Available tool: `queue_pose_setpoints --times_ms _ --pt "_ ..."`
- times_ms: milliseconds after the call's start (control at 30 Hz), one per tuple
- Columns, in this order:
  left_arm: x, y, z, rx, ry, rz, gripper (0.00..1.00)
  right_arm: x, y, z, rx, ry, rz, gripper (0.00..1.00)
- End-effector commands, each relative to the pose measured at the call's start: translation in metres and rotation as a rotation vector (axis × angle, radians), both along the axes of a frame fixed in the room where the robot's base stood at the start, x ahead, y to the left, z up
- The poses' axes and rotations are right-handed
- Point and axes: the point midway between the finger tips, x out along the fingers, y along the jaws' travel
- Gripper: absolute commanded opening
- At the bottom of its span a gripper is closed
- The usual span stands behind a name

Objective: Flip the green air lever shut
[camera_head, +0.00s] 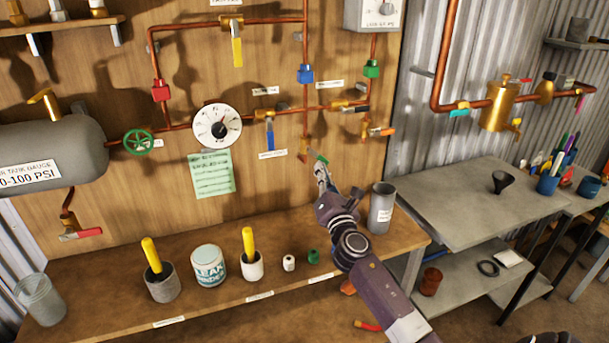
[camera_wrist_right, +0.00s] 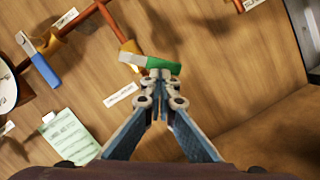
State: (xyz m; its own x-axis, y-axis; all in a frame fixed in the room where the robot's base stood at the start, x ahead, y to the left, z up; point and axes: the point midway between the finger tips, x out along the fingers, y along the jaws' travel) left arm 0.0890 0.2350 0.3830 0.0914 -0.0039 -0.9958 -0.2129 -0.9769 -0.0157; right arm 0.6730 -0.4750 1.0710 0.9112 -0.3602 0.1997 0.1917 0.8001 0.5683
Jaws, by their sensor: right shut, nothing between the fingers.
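The green lever (camera_head: 322,157) sits at the lower end of a copper drop pipe on the wooden board, in the middle of the head view. In the right wrist view the lever (camera_wrist_right: 160,63) lies nearly level, its green grip pointing right and its bare metal end at left by the brass valve. My right gripper (camera_head: 321,168) is shut and empty, with its fingertips at the lever's grip. In the wrist view the fingertips (camera_wrist_right: 160,77) overlap the grip's lower edge; I cannot tell whether they touch. My left gripper is not in view.
A blue lever (camera_head: 270,133), a white gauge (camera_head: 217,126) and a green paper (camera_head: 211,174) are left of the gripper. Below, the wooden shelf (camera_head: 215,299) bears a can (camera_head: 208,265), cups and a grey cylinder (camera_head: 381,207). A grey table (camera_head: 470,215) stands at right.

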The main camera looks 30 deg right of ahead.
Motion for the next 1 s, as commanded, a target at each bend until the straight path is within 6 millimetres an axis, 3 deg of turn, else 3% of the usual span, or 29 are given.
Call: queue_pose_setpoints --times_ms 1000 --pt "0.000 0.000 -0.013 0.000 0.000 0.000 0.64 -0.005 -0.021 0.015 -0.470 0.112 -0.002 0.00"
